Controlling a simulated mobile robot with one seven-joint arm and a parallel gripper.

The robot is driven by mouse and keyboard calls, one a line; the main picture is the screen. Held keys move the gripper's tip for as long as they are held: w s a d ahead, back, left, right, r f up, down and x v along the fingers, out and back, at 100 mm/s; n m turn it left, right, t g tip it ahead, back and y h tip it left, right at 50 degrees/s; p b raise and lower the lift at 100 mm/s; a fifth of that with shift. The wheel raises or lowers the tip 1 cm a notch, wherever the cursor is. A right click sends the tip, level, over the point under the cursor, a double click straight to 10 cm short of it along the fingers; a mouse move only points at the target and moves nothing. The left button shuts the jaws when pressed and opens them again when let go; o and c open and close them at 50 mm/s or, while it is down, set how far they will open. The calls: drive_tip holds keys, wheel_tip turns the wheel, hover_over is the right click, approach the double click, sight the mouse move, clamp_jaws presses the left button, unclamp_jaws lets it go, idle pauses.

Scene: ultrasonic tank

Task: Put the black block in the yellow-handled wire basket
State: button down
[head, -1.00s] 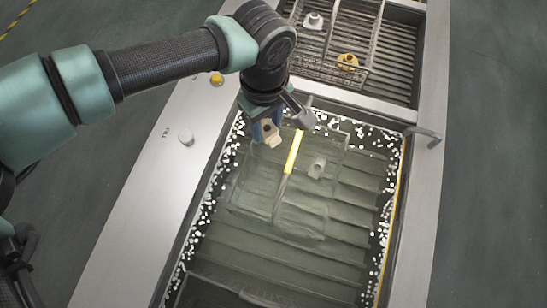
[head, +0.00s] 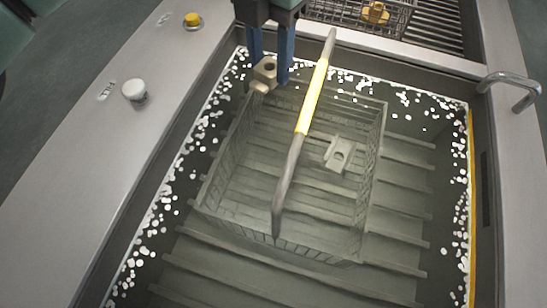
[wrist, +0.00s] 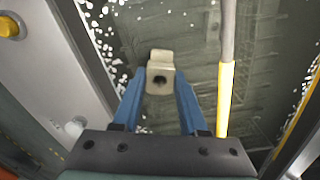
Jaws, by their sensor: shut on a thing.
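My gripper (head: 268,78) is shut on a tan block (head: 263,75) with a round hole and holds it over the tank's far left part. The tan block also shows between the blue fingers in the wrist view (wrist: 160,73). The wire basket (head: 372,175) sits under water in the tank, its yellow handle grip (head: 312,97) standing up across the middle. The handle is just right of my gripper, apart from it. A grey-looking block (head: 340,154) with a hole lies inside the basket, right of the handle. I cannot make out a black block.
White floating bits line the water's edges. A metal spout (head: 512,88) hangs over the right rim. A white knob (head: 134,90) and a yellow knob (head: 192,19) stand on the left deck. Another wire basket holding a yellow part (head: 375,13) stands on a slatted area beyond the tank.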

sight(273, 145)
drive_tip(key=f+n+b, duration=0.1)
drive_tip(key=n+b, duration=0.2)
drive_tip(key=shift+s+d+f, duration=0.1)
drive_tip(key=shift+d+f, duration=0.15)
drive_tip(key=shift+f, duration=0.1)
drive_tip(key=shift+n, duration=0.3)
wheel_tip(273, 145, down, 18)
drive_tip(key=b, duration=0.5)
drive_tip(key=shift+r, duration=0.2)
drive_tip(key=shift+f+b, duration=0.1)
drive_tip(key=shift+b, duration=0.2)
drive_tip(key=shift+c, duration=2.2)
unclamp_jaws()
wheel_tip(273, 145, up, 12)
drive_tip(key=p, duration=0.3)
drive_tip(key=shift+p, duration=0.4)
